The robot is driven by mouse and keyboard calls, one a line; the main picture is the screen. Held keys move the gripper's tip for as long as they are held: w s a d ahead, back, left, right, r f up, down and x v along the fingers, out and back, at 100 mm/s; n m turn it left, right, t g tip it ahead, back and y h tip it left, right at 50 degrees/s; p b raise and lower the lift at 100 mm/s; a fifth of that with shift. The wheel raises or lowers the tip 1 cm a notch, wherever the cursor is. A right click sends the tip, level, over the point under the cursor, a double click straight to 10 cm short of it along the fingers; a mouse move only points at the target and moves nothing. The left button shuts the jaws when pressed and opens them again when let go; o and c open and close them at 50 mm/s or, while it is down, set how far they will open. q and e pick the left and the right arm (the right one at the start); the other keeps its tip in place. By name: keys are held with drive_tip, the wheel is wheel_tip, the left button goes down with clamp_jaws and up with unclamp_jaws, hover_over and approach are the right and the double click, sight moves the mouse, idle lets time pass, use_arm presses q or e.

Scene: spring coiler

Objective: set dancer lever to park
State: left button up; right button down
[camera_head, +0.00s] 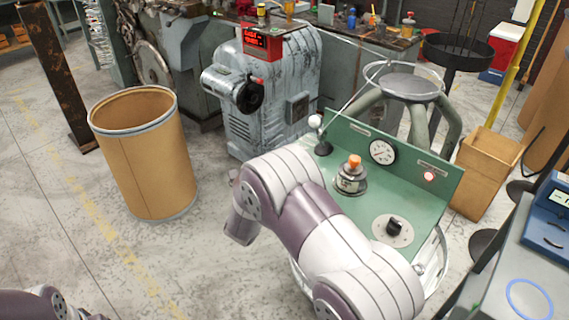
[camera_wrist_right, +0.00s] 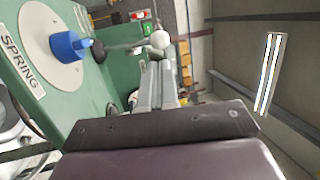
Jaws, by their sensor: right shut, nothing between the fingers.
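A short lever with a white ball knob (camera_head: 314,121) and a dark base (camera_head: 323,147) stands at the far left corner of the green panel (camera_head: 425,200). In the right wrist view a white ball knob (camera_wrist_right: 160,40) on a dark rod is just beyond my right gripper (camera_wrist_right: 162,68). Its grey fingers are shut with nothing between them; I cannot tell whether they touch the ball. In the head view my right arm crosses the panel's near left side, and its fingers cannot be made out. My left gripper is out of view.
The panel carries an orange button (camera_head: 354,161), a gauge (camera_head: 383,152), a red lamp (camera_head: 429,176) and a black knob (camera_head: 394,226). A blue knob (camera_wrist_right: 68,45) sits on a dial marked SPRING. A grey machine (camera_head: 290,90) stands behind; a brown drum (camera_head: 150,165) stands left.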

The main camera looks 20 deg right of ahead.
sight(313, 123)
drive_tip(key=x, duration=0.7)
drive_tip(key=shift+w+d+p, duration=0.1)
drive_tip(key=shift+d+p, duration=0.1)
drive_tip(key=shift+p, duration=0.2)
drive_tip(key=shift+r, duration=0.15)
drive_tip(key=shift+w+d+r+g+y+p, duration=0.15)
drive_tip(key=shift+d+r+g+y+p, duration=0.2)
drive_tip(key=shift+r+p, duration=0.25)
drive_tip(key=w+d+r+g+y+p, duration=0.1)
drive_tip(key=w+d+g+y+p, duration=0.1)
drive_tip(key=d+p, duration=0.3)
drive_tip(key=w+d+r+m+g+y+p, duration=0.1)
drive_tip(key=d+y+p, duration=0.3)
drive_tip(key=p, duration=0.5)
drive_tip(key=shift+w+d+r+g+y, duration=0.35)
drive_tip(key=shift+w+d+g, duration=0.25)
drive_tip(key=shift+d, duration=0.15)
